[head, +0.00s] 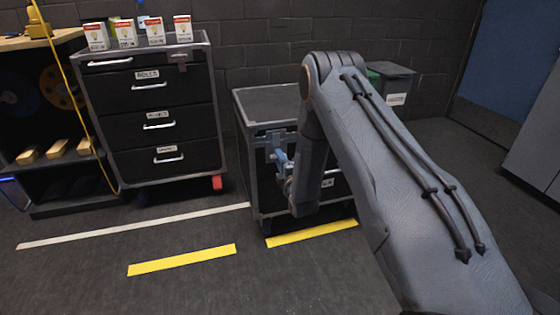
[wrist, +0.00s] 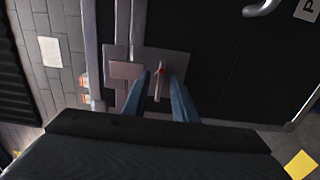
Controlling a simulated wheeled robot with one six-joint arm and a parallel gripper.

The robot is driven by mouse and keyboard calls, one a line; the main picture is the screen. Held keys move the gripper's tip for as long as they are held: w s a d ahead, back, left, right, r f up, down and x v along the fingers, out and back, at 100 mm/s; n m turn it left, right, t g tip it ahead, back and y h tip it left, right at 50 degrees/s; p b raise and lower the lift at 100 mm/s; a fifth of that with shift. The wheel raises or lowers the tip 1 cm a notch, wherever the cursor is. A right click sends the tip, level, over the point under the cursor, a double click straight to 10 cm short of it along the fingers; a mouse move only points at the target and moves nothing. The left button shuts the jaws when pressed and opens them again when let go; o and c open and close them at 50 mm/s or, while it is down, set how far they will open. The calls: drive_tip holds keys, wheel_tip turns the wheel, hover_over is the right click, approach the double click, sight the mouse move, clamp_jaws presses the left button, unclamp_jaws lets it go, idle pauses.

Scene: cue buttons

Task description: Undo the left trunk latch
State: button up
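The trunk (head: 265,103) is a black chest with grey metal edges standing on the floor at the centre of the head view. Its left latch (head: 270,138) is a grey metal plate near the upper left of the front. In the wrist view the latch (wrist: 158,84) shows a thin upright lever with a small red mark. My gripper (head: 284,160) is at the latch, partly hidden by my arm. In the wrist view my gripper (wrist: 160,78) is open, with one blue-grey finger on each side of the lever. I cannot tell whether either finger touches it. My arm hides the trunk's right front.
A black drawer cabinet (head: 160,110) with several small boxes on top stands to the left. A grey bin (head: 391,82) stands behind on the right. Yellow strips (head: 182,260) and a white line mark the floor. The floor at front left is clear.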

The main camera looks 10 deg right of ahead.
clamp_jaws()
drive_tip(key=shift+m+p, duration=1.85)
drive_tip(key=shift+m, duration=7.15)
